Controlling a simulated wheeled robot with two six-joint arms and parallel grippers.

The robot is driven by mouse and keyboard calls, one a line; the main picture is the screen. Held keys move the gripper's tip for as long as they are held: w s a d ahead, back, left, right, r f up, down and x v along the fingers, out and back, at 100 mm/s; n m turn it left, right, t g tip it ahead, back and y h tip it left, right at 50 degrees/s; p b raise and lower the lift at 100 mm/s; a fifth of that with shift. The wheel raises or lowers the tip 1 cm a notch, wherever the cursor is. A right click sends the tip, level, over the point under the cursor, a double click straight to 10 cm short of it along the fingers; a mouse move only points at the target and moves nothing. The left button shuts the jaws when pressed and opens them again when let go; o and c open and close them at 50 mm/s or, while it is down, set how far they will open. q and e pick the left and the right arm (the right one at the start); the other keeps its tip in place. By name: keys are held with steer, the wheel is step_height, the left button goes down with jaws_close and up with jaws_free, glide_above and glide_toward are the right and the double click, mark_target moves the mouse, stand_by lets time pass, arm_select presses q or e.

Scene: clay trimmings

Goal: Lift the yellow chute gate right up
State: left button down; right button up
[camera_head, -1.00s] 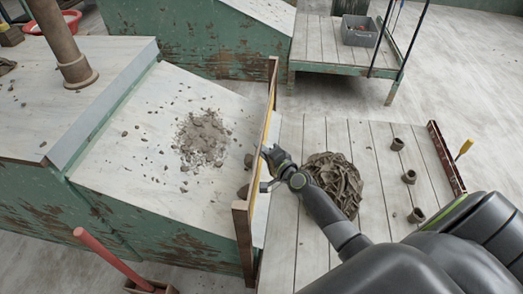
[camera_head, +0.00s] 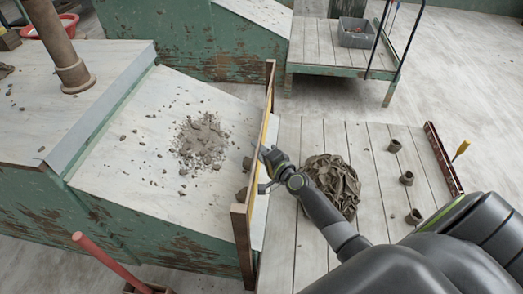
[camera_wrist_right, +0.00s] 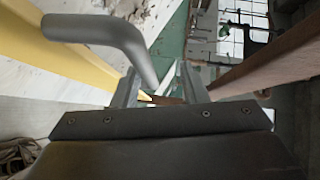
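The yellow chute gate (camera_head: 260,141) stands at the lower end of the pale sloping chute, as a thin upright strip between brown wooden posts. In the right wrist view its yellow face (camera_wrist_right: 85,62) fills the upper left. A grey bent handle (camera_wrist_right: 100,32) comes off it. My right gripper (camera_head: 263,168) is at the outer side of the gate, by the handle. In the wrist view the fingers of my right gripper (camera_wrist_right: 160,88) stand apart. The handle's lower part runs down into the gap, nearer the left finger; I cannot tell if they touch. My left gripper is out of view.
Clay crumbs (camera_head: 201,142) lie on the chute behind the gate. A crumpled clay heap (camera_head: 333,184) and several small clay pots (camera_head: 406,178) are on the plank deck (camera_head: 372,215) under my right arm. Brown posts (camera_head: 242,245) flank the gate closely.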

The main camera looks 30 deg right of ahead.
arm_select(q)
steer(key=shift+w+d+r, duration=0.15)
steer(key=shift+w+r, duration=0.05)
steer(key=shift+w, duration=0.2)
arm_select(e)
steer(key=s+d+r, duration=0.2)
steer(key=s, duration=1.5)
steer(key=shift+r, duration=0.2)
steer(key=shift+s+d, duration=0.1)
